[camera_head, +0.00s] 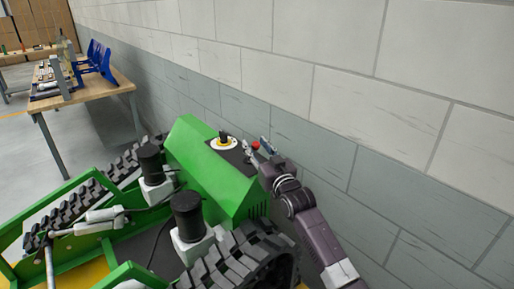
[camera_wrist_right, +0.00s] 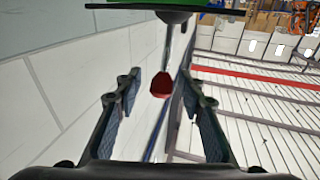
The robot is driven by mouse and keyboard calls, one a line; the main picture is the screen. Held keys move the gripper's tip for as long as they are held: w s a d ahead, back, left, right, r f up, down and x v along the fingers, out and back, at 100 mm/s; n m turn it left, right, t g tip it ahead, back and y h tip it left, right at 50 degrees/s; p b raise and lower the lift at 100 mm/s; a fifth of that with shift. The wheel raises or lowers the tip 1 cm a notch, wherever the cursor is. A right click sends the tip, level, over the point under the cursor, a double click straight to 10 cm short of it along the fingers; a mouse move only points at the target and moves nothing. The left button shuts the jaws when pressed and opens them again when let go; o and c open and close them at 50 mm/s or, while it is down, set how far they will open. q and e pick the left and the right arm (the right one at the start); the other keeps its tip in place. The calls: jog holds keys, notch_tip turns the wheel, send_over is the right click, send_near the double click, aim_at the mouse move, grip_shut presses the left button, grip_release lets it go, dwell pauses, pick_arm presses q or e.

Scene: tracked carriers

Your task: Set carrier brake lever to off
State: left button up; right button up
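The green carrier (camera_head: 205,165) stands beside the wall in the head view. A small lever with a red knob (camera_head: 255,145) is at the right end of its top panel. In the right wrist view, the lever is a thin grey rod (camera_wrist_right: 168,45) ending in the red knob (camera_wrist_right: 161,87). My right gripper (camera_head: 257,155) is at the red knob in the head view. In the wrist view its fingers (camera_wrist_right: 160,78) are spread, with the knob showing in the gap and clear space on both sides. I cannot tell how deep the knob sits. My left gripper is out of view.
A black rotary switch on a yellow-and-white disc (camera_head: 223,141) sits on the panel left of the lever. The block wall (camera_head: 330,120) runs close behind the carrier and my right arm. A wooden workbench (camera_head: 110,88) stands at the back left, with open floor near it.

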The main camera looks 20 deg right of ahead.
jog(key=shift+s, duration=0.1)
jog(key=shift+s, duration=0.25)
jog(key=s+d+f, duration=0.1)
jog(key=s, duration=1)
jog(key=shift+s, duration=0.15)
jog(key=shift+f, duration=0.1)
